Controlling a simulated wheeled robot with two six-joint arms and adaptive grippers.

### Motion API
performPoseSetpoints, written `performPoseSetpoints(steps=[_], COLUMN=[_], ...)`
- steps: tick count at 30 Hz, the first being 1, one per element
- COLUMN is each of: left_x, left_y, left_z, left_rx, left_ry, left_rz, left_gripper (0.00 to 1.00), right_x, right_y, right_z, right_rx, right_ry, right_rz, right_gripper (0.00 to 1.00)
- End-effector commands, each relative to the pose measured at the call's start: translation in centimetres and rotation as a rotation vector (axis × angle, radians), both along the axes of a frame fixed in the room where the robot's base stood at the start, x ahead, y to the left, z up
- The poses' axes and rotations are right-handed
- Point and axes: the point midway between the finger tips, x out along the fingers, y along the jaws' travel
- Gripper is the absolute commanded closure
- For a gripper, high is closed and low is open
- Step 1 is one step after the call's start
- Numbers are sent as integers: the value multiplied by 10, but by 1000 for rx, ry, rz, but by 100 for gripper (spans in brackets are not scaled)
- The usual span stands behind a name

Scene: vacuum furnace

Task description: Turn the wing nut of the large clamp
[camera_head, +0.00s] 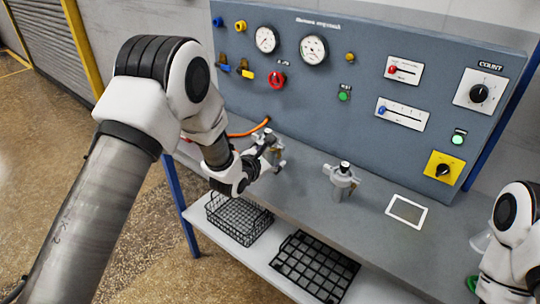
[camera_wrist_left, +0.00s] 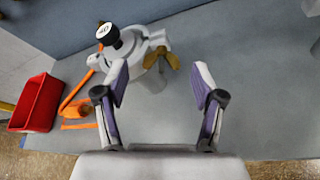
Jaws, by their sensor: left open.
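The clamp's wing nut (camera_wrist_left: 160,55) is brass-coloured and sits on the side of a pale metal fitting (camera_wrist_left: 128,55) in the left wrist view. The fitting has a black cap (camera_wrist_left: 108,36) marked 40. In the head view the same fitting (camera_head: 270,140) stands on the bench, partly behind my left gripper (camera_head: 264,160). In the wrist view my left gripper (camera_wrist_left: 158,78) is open and empty. Its fingers point toward the fitting, with the wing nut between and beyond the fingertips. I cannot tell any contact. My right arm shows at the right edge; its gripper is not visible.
A second metal fitting (camera_head: 342,180) stands to the right on the bench, beside a white-framed square (camera_head: 406,210). The control panel (camera_head: 370,70) rises behind. An orange hose (camera_head: 250,130) and, in the wrist view, a red bin (camera_wrist_left: 38,102) lie left. Black baskets (camera_head: 238,218) stand on the shelf below.

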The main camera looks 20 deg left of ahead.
Motion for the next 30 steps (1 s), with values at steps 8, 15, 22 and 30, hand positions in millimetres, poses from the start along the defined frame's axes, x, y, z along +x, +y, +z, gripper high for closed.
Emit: performPoseSetpoints(steps=[8, 15, 22, 30], left_x=[0, 0, 0, -1], left_y=[0, 0, -1, -2], left_z=[0, 0, -2, -5], left_rx=[1, 6, 62, 227], left_ry=[-1, -3, -24, -82], left_rz=[-1, 0, -1, -2], left_gripper=[92, 92, 92, 92], right_x=[0, 0, 0, 0], right_y=[0, 0, 0, 0], right_z=[0, -1, -7, -23], right_rx=[0, 0, 0, 0], right_ry=[0, 0, 0, 0], right_rz=[0, 0, 0, 0], right_gripper=[64, 64, 64, 64])
